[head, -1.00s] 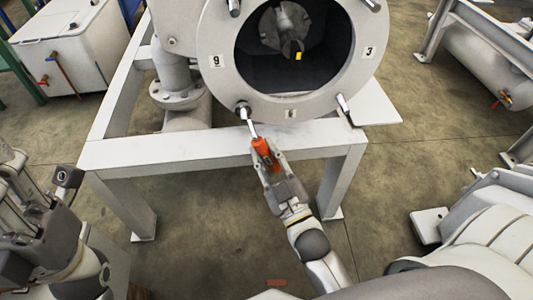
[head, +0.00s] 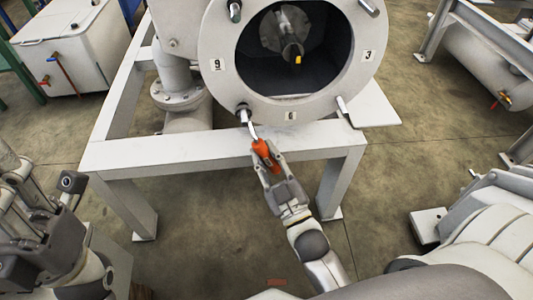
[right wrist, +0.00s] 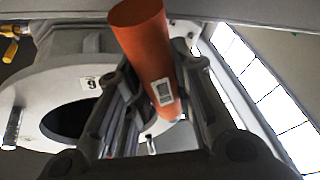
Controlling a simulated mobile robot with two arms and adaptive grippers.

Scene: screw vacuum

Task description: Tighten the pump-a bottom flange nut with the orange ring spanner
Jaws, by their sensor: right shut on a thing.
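The ring spanner has an orange handle (head: 262,150) and a steel shank that runs up and left to the lower-left stud and nut (head: 243,110) of the round pump flange (head: 215,90). The spanner's ring end meets that nut; whether it fully encircles it is too small to tell. My right gripper (head: 268,164) is shut on the orange handle, just in front of the frame's front beam. In the right wrist view the handle (right wrist: 147,50) stands between the two fingers. My left gripper (head: 45,190) is at the left edge, away from the pump; its jaw state is unclear.
The white steel frame's front beam (head: 220,147) runs below the flange, close to my right gripper. Another flange stud (head: 341,104) sticks out at lower right. A white tank (head: 72,45) stands at back left, more machinery (head: 480,210) at right. Open floor lies in front.

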